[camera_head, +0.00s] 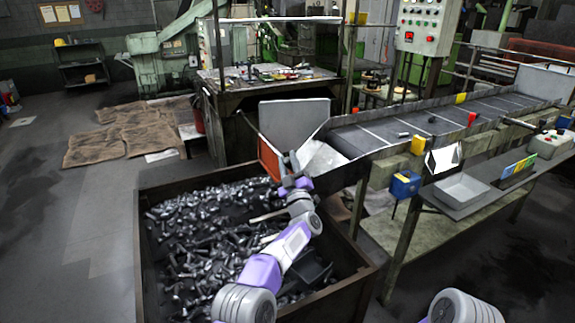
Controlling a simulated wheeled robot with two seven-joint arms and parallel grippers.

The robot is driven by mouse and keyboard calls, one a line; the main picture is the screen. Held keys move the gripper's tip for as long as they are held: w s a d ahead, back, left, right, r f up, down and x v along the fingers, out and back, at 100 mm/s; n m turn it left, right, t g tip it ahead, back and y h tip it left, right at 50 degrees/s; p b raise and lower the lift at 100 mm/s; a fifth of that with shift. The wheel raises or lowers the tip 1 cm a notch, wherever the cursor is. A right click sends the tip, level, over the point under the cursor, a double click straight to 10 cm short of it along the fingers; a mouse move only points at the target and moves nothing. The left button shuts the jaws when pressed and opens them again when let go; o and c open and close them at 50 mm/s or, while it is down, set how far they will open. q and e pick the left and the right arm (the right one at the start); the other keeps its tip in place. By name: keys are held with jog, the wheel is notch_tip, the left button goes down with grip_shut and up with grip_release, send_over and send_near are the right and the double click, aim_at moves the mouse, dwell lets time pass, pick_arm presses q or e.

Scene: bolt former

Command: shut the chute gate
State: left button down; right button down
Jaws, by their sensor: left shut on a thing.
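The chute (322,160) is a pale sloping sheet at the left end of the conveyor, above the bolt bin. An orange plate (268,158), which looks like the chute gate, stands at its left side, tilted. My left gripper (291,160) is at the right edge of this plate, shut, apparently on the gate's edge or handle. The wrist and fingers hide the exact grip. My right arm shows only as a link at the bottom right; its gripper is out of view.
The bin (365,277) of loose dark bolts lies under my left arm. The conveyor (375,137) runs right, carrying a few parts. A side table (440,207) holds a grey tray (462,190). A grey panel (293,119) stands behind the gate. Floor at left is open.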

pick_arm(q)
jog(key=shift+a+f+n+y, duration=0.1)
jog(key=shift+a+n+y, duration=0.1)
jog(key=shift+n+y, duration=0.25)
jog(key=c, duration=1.1)
grip_release()
jog(key=shift+c, duration=0.2)
jog(key=shift+o, duration=1.3)
jog(key=shift+s+a, duration=0.1)
jog(key=shift+s, duration=0.1)
jog(key=shift+h, duration=0.25)
jog(key=shift+s+d+f, duration=0.3)
jog(key=shift+s, duration=0.05)
jog(key=v, duration=0.6)
jog(key=shift+s, duration=0.25)
